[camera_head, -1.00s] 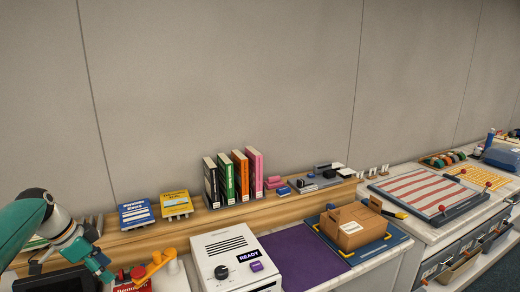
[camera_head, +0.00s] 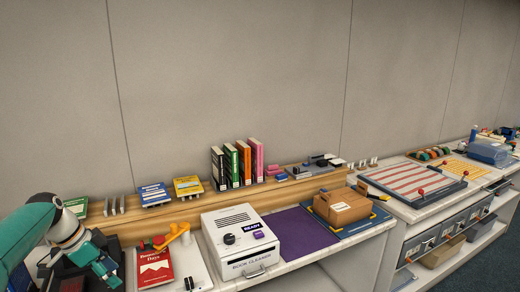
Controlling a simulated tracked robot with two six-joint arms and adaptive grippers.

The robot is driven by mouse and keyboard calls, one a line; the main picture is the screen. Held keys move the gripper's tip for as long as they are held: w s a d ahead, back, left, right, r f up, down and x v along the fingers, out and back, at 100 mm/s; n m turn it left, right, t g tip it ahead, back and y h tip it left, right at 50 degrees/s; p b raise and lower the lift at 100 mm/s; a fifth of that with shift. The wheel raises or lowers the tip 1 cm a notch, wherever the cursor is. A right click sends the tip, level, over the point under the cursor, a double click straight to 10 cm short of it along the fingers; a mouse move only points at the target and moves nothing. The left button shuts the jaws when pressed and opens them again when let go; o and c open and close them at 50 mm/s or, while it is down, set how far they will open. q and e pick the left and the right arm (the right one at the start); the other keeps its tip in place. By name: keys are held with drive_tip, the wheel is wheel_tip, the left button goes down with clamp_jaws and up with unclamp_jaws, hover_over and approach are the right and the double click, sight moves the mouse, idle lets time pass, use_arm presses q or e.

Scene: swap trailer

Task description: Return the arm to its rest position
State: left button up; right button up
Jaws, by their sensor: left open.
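My left arm comes in at the lower left, in teal, white and black. Its gripper (camera_head: 108,274) points down and to the right, over the counter's left end. It is open, and I see nothing between its fingers. It is left of a red book (camera_head: 155,268) lying on a pale stand, with a small gap in the picture. Part of the gripper is dark and small, so the fingertips are hard to make out. My right gripper is not in view.
An orange lever (camera_head: 172,235) stands behind the red book. A white book cleaner (camera_head: 240,243) marked READY is right of it, then a purple mat (camera_head: 300,232) and a cardboard box (camera_head: 342,207). Upright books (camera_head: 238,165) stand on the wooden shelf. The purple mat is clear.

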use_arm(q)
drive_tip(key=s+d+f+g+h, duration=0.1)
drive_tip(key=s+d+f+g, duration=0.25)
drive_tip(key=d+f, duration=0.65)
drive_tip(key=s+d+f+g, duration=0.2)
drive_tip(key=s+d+f, duration=0.4)
drive_tip(key=f, duration=0.7)
drive_tip(key=s+d+f+n+t, duration=0.1)
drive_tip(key=s+d+f+n, duration=0.4)
drive_tip(key=s, duration=0.3)
drive_tip(key=s+d+f+n+t, duration=0.2)
drive_tip(key=s+d+f+n, duration=0.4)
drive_tip(key=s+n, duration=0.1)
drive_tip(key=shift+s+d+f+n+y, duration=0.2)
drive_tip(key=shift+s+f+n+y, duration=0.1)
drive_tip(key=shift+s, duration=0.4)
drive_tip(key=shift+t, duration=0.25)
